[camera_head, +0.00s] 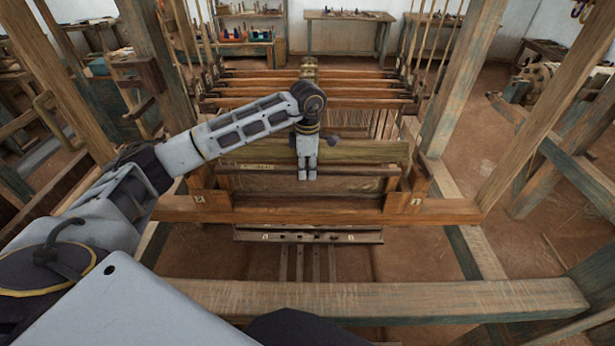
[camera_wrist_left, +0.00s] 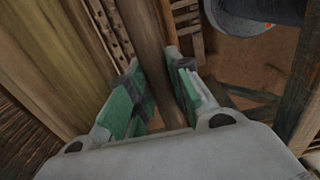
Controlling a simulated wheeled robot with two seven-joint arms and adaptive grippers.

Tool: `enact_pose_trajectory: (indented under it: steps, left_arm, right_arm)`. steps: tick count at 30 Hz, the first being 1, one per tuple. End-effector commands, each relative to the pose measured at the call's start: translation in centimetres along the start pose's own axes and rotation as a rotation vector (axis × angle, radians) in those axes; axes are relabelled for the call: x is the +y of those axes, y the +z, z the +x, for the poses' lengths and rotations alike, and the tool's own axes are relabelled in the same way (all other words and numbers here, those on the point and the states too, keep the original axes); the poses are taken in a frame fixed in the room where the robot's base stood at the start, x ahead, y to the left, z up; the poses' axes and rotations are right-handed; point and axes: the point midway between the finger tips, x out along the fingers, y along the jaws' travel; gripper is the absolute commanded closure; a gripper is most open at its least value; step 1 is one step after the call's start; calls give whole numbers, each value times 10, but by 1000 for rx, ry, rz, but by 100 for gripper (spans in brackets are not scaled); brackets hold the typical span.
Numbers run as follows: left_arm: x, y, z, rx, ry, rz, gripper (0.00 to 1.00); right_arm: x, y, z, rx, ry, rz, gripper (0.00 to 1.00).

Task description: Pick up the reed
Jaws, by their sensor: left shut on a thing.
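The reed (camera_head: 350,185) looks like a long dark brown panel lying across the loom, between wooden end blocks. My left gripper (camera_head: 307,175) reaches down over its middle from above. In the left wrist view, the green-padded fingers of my left gripper (camera_wrist_left: 160,95) stand on either side of a long brown bar (camera_wrist_left: 150,35), which appears to be the reed's upper edge. The gripper is shut on it. The fingers and wrist hide a small part of the reed's middle. My right gripper is not in view.
An olive wooden board (camera_head: 365,151) lies just behind the reed. A reddish wooden beam (camera_head: 300,215) runs in front, and a thick worn beam (camera_head: 400,299) crosses nearer to me. Tall posts (camera_head: 460,85) stand at both sides. Several slats (camera_head: 350,87) and cords hang behind.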

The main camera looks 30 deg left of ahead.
Motion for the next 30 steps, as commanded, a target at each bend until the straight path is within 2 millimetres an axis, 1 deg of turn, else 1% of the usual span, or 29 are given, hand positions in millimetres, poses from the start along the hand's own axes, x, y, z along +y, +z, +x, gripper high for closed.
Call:
enact_pose_trajectory:
  steps: [1, 9, 18, 26, 30]
  left_arm:
    - [1, 1, -7, -4, 4, 0, 100]
    - [1, 1, -50, -4, 5, -1, 100]
    - [0, 0, -84, -3, 3, 0, 100]
    - [-24, 0, -83, -2, 1, 1, 100]
    - [-41, 0, -83, -2, 2, 2, 100]
  right_arm:
    - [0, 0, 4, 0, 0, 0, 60]
    - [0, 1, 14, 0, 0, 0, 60]
    - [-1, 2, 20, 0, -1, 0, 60]
    - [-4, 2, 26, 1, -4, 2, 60]
    - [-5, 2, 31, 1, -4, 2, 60]
